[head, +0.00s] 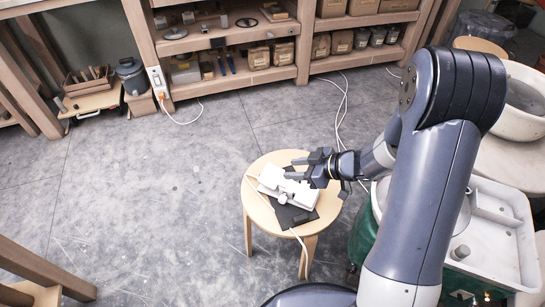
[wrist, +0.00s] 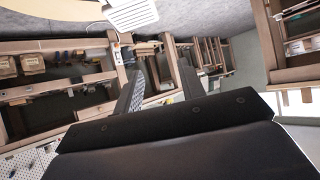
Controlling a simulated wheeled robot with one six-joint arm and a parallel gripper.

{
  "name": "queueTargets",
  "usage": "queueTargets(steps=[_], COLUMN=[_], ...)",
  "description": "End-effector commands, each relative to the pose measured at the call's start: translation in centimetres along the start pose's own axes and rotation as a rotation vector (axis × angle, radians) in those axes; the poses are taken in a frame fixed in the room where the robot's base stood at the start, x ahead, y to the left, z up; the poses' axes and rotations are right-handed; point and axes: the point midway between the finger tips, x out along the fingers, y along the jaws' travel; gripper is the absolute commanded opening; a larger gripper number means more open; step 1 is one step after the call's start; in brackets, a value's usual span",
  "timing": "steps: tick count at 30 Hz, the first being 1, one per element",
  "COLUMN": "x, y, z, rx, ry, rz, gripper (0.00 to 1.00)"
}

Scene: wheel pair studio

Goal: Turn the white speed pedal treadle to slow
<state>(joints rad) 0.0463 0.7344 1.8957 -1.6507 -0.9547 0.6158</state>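The white speed pedal (head: 287,187) lies on a dark mat (head: 294,215) on a small round wooden stool (head: 262,215). A small knob-like part shows at its near side; its treadle angle is too small to tell. My gripper (head: 290,168) is over the far side of the stool, with its fingers spread and empty, and it hides part of the pedal's far edge. In the wrist view my gripper (wrist: 158,78) has two dark fingers apart with nothing between them. A white slotted part of the pedal (wrist: 132,14) shows at the top there, beyond the fingertips.
A white cord (head: 303,246) runs off the stool's near edge. To the right stand a green-sided unit with a white basin (head: 490,240) and a round pale bowl (head: 522,105). Wooden shelves (head: 235,75) line the back. The floor left of the stool is clear.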

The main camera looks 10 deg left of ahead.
Motion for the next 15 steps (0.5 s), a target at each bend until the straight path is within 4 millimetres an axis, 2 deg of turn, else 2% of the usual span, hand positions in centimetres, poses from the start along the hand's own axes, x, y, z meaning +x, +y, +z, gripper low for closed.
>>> queueTargets(steps=[2,8,13,15], x=[0.1,1.8,5.1,6.7], y=[-0.5,-0.7,-0.8,-0.9], z=[-0.7,-0.5,-0.3,-0.2], rx=[-0.006,-0.010,-0.011,-0.010], ry=[-0.008,-0.013,-0.013,-0.012], rz=[-0.010,-0.016,-0.017,-0.018], gripper=[0.31,0.15,0.01,0.00])
